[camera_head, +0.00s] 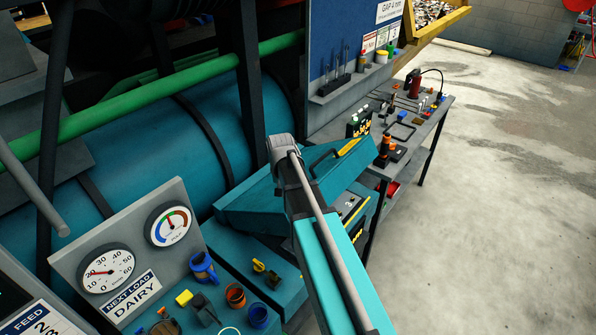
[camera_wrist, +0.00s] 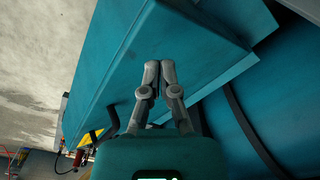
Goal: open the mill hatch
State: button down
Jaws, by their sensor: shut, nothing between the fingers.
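The mill hatch (camera_head: 245,203) is a teal lid in the middle of the head view, with a dark bar handle (camera_head: 322,160) and a yellow piece (camera_head: 348,147) on its upper right. My arm crosses in front of it and hides part of it. In the wrist view a broad teal panel (camera_wrist: 175,30), which looks like the hatch, fills the upper middle. My gripper (camera_wrist: 159,68) is shut and empty, its fingertips together in front of the panel. I cannot tell whether they touch it. My fingers are not clearly visible in the head view.
A teal console with gauges (camera_head: 105,270), a blue mug (camera_head: 203,268) and small cups stands at the lower left. A grey workbench (camera_head: 430,115) with tools is at the right. A green rail (camera_head: 130,105) runs behind at left. The concrete floor at right is open.

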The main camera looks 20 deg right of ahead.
jog(key=s+a+f+n+b, duration=0.4)
jog(key=s+a, duration=0.3)
jog(key=s, duration=0.4)
jog(key=s+f+b, duration=0.1)
jog(key=f+b, duration=0.9)
jog(key=s+a+f+b, duration=0.1)
jog(key=s+f+b, duration=0.1)
jog(key=f+b, duration=0.8)
jog(key=shift+s, duration=0.25)
jog(key=shift+a+n, duration=0.3)
jog(key=shift+a, duration=0.2)
